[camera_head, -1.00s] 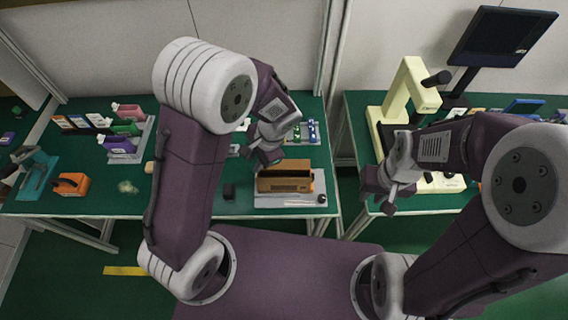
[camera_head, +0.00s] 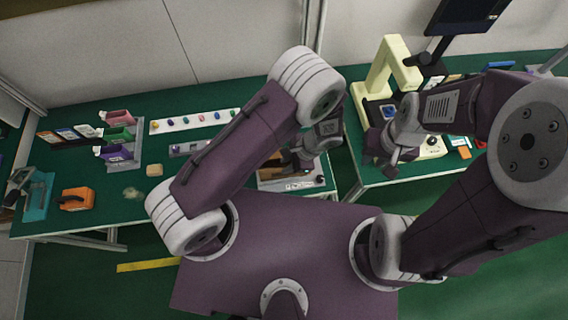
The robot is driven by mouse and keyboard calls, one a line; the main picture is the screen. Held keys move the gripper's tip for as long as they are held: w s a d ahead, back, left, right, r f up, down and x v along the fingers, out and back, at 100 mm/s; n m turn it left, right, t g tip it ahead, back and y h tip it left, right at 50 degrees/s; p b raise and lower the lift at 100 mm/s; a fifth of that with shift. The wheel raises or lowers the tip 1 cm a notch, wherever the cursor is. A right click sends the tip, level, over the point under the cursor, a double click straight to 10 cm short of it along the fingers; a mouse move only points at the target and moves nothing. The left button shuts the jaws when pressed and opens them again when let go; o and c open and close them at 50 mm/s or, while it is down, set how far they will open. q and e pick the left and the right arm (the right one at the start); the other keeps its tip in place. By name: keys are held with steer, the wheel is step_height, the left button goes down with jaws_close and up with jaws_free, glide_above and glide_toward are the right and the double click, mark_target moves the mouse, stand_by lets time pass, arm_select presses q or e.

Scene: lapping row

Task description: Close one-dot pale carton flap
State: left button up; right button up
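I cannot make out a pale carton with one dot or its flap for certain. An open brown box (camera_head: 271,173) sits on a pale grey plate (camera_head: 306,184) near the front edge of the left table, partly hidden by my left arm. My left gripper (camera_head: 297,160) is over or beside this box; contact and finger opening cannot be told. My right gripper (camera_head: 380,165) hangs at the left edge of the right table, in front of a cream-yellow machine (camera_head: 385,75); its finger opening is unclear.
An orange block (camera_head: 76,198), a teal device (camera_head: 38,195) and a small tan block (camera_head: 154,170) lie nearer. A white strip (camera_head: 195,121) with coloured pieces lies behind. A gap separates the tables.

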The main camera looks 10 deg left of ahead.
arm_select(q)
steer(key=shift+x, duration=1.2)
steer(key=shift+s, duration=0.1)
jaws_close()
stand_by(0.4)
